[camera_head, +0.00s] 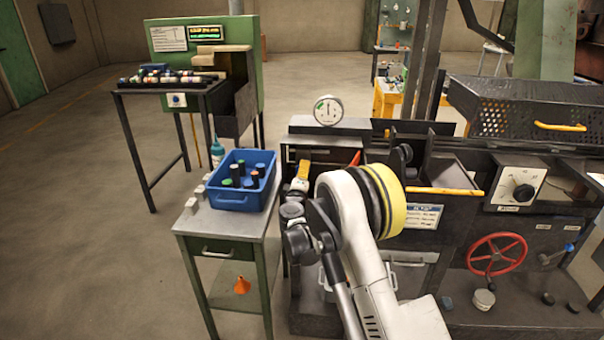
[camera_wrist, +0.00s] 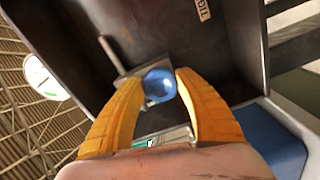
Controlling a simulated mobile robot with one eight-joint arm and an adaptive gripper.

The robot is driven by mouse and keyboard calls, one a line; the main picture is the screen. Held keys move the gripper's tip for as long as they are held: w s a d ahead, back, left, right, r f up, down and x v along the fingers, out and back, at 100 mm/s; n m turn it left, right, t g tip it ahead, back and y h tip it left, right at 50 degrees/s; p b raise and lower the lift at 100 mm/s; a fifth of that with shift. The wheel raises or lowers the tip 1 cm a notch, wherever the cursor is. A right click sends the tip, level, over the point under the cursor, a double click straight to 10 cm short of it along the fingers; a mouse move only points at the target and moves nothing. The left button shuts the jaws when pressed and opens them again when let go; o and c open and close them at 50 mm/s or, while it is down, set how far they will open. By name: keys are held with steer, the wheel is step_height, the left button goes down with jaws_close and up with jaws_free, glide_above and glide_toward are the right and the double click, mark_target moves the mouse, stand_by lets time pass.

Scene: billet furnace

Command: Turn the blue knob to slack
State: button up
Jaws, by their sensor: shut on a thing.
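The blue knob (camera_wrist: 158,86) shows in the wrist view between the yellow fingertips of my gripper (camera_wrist: 161,82), which is shut on it. A grey metal bar (camera_wrist: 109,50) shows beside the knob, in front of a dark metal panel (camera_wrist: 100,18). A white label (camera_wrist: 202,10) with letters reading "TIG" is partly in view at the top. In the head view a yellow finger of my gripper (camera_head: 302,172) shows at the left end of the machine. My arm hides much of that area, and I cannot make out the held knob there.
A blue crate (camera_head: 240,202) with several coloured-top items stands on a side table (camera_head: 202,228), left of my gripper. A round gauge (camera_head: 328,110) stands above the machine; it also shows in the wrist view (camera_wrist: 42,77). A red handwheel (camera_head: 497,240) is at the right.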

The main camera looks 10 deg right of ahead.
steer(key=n, duration=0.4)
steer(key=shift+d, duration=0.1)
steer(key=shift+n, duration=2.1)
steer(key=o, duration=1.2)
steer(key=shift+d, duration=0.1)
